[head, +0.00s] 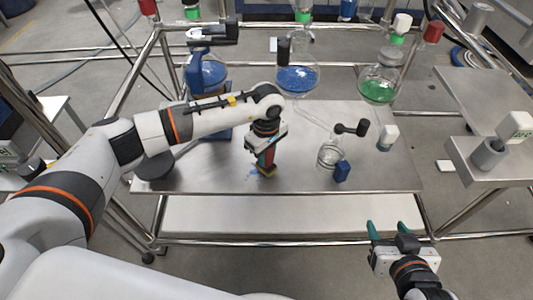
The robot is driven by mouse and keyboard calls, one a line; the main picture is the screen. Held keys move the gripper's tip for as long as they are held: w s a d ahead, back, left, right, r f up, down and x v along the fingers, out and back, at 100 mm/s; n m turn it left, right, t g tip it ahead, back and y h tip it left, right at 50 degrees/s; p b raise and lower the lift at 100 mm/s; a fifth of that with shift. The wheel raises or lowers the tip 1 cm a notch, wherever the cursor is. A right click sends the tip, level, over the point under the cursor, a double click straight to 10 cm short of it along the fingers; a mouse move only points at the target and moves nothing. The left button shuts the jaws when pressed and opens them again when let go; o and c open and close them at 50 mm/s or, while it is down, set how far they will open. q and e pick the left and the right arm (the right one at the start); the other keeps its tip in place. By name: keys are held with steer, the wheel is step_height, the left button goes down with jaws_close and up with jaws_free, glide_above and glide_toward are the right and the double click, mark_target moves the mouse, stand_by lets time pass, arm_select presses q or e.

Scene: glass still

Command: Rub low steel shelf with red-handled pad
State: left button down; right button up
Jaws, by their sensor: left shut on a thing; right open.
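The low steel shelf (215,178) is a flat metal plate in the middle of the head view. My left gripper (264,150) points down over it and is shut on the red-handled pad (266,170). The pad's yellowish base is at the shelf surface; whether it presses on it I cannot tell. A small blue mark (252,174) shows on the shelf just left of the pad. My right gripper (388,229) is open and empty, in front of the shelf's front edge at the lower right.
A clear flask (330,156), a blue block (342,172) and a white-capped item (387,138) stand on the shelf right of the pad. Flasks with blue (297,78) and green (378,90) contents are behind. A steel side shelf (490,165) is at the right. The shelf's front left is clear.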

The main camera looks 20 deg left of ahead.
arm_select(q)
steer(key=shift+f+b, duration=0.35)
steer(key=shift+f, duration=0.05)
arm_select(e)
steer(key=shift+w+a+r+t+y, duration=0.15)
steer(key=shift+w+a+r+t, duration=0.05)
steer(key=shift+w+r+t, duration=0.35)
steer(key=shift+w+a+r+t+y, duration=0.2)
steer(key=shift+w+r+t, duration=0.1)
steer(key=shift+r+t, duration=0.25)
stand_by(0.4)
arm_select(q)
steer(key=shift+s+a+p, duration=0.35)
steer(key=shift+s+p, duration=0.05)
steer(key=shift+s, duration=0.2)
steer(key=shift+s+a+p, duration=0.4)
steer(key=shift+s, duration=0.3)
arm_select(e)
steer(key=s+d+f+g+h, duration=0.1)
steer(key=s+f+g, duration=0.3)
steer(key=shift+s+d+f, duration=0.15)
steer(key=shift+d+f, duration=0.1)
steer(key=shift+d, duration=0.15)
arm_select(q)
steer(key=shift+s, duration=0.1)
arm_select(e)
steer(key=shift+s+g, duration=0.1)
steer(key=shift+g, duration=0.2)
